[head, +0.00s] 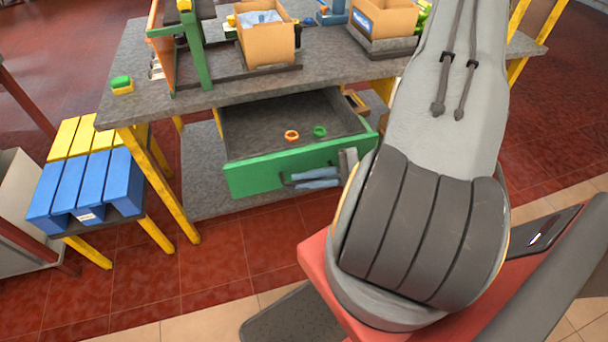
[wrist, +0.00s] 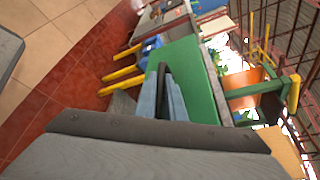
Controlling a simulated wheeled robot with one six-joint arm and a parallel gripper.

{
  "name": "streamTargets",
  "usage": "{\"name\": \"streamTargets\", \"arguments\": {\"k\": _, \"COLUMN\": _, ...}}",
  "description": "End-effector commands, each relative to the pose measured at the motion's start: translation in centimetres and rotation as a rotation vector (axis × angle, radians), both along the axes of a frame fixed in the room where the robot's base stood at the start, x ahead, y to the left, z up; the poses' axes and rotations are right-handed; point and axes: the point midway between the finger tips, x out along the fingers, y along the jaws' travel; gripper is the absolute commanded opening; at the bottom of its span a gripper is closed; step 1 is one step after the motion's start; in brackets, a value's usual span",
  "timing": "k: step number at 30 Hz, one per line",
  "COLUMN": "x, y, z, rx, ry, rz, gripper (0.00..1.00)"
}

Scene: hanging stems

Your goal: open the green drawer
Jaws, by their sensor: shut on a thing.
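The green drawer (head: 262,172) sits under the grey work table and is pulled out, with its grey inside showing. An orange ring (head: 291,135) and a green ring (head: 320,131) lie in it. My gripper (head: 318,178) is at the drawer's front, its bluish fingers shut on the dark handle (head: 286,180).
The grey table top (head: 130,60) carries a cardboard box (head: 266,44), a green and orange frame (head: 196,50) and a small yellow-green block (head: 122,84). A blue and yellow slatted stool (head: 85,180) stands at the left. Red tiled floor (head: 215,265) lies open in front.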

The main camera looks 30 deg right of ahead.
Motion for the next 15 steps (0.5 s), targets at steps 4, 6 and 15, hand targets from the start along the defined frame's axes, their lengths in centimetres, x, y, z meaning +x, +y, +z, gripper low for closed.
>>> {"name": "streamTargets", "arguments": {"k": 4, "x": 0.04, "y": -0.07, "z": 0.02, "rx": 0.000, "ry": -0.001, "rz": -0.001, "gripper": 0.00}}
{"name": "streamTargets", "arguments": {"k": 6, "x": 0.04, "y": -0.07, "z": 0.02, "rx": 0.000, "ry": -0.001, "rz": -0.001, "gripper": 0.00}}
{"name": "streamTargets", "arguments": {"k": 15, "x": 0.05, "y": -0.03, "z": 0.01, "rx": -0.001, "ry": -0.001, "rz": 0.000, "gripper": 0.28}}
